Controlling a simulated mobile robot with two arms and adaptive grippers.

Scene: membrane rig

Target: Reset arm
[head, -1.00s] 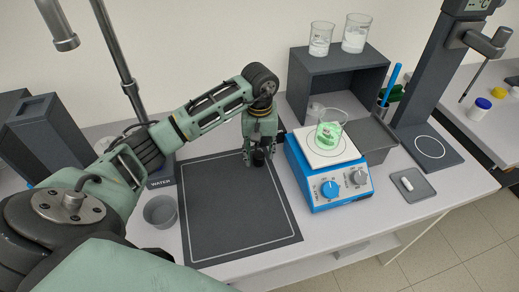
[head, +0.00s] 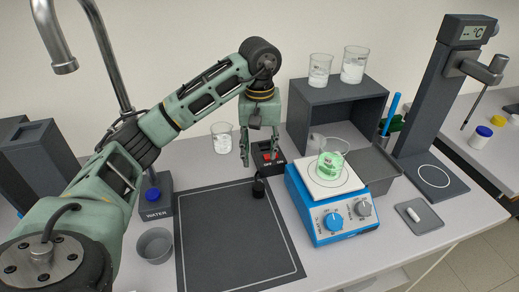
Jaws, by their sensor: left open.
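My left arm reaches in from the left. Its left gripper (head: 259,152) is open and empty, pointing down above the back edge of the dark mat (head: 225,235). A small black piece (head: 259,188) stands on the mat near its back right corner, below and in front of the fingers and apart from them. Behind the fingers is a dark switch box (head: 275,168) with a red switch and OFF/ON marks, partly hidden by the gripper. My right gripper is not in view.
A blue hotplate stirrer (head: 325,212) carries a beaker with green contents (head: 330,166). A grey shelf (head: 335,105) holds two beakers. A beaker (head: 222,139) stands behind the mat, a grey cup (head: 155,245) at its left. The mat's middle is clear.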

